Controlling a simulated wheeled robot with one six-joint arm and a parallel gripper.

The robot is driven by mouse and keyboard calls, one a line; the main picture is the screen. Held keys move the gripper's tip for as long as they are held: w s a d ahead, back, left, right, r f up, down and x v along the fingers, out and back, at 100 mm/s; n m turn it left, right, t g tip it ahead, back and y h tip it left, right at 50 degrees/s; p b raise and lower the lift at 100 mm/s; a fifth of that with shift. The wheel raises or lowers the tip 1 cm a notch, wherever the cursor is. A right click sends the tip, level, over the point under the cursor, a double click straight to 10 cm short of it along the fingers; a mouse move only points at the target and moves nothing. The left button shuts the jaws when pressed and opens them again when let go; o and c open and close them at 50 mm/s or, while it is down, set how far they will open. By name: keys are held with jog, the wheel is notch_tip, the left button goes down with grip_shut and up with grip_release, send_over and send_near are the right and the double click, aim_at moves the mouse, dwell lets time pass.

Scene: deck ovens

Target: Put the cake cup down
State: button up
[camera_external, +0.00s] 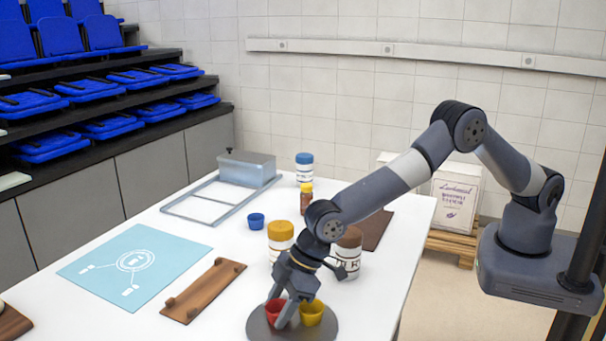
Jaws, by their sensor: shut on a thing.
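My gripper (282,304) points down at the front of the white table and is shut on a red cup (272,308). The red cup is at the left part of a dark grey round plate (292,331); whether its base touches the plate I cannot tell. A yellow cup (312,313) stands on the plate just right of my gripper. A blue cup (256,220) stands apart on the table, farther back. My fingers hide part of the red cup.
Behind my gripper stand a yellow-lidded jar (280,236) and a brown-lidded jar (349,254), close to my arm. A wooden tray (204,289) and a light blue mat (100,262) lie to the left. A metal frame (190,207) and a blue-lidded jar (304,168) are at the back.

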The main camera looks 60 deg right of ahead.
jog(key=shift+f, duration=0.1)
jog(key=o, duration=0.9)
jog(key=shift+o, duration=0.2)
jog(key=shift+r, duration=0.25)
jog(key=b+v, duration=0.2)
jog(key=v, duration=1)
jog(key=shift+o, duration=0.4)
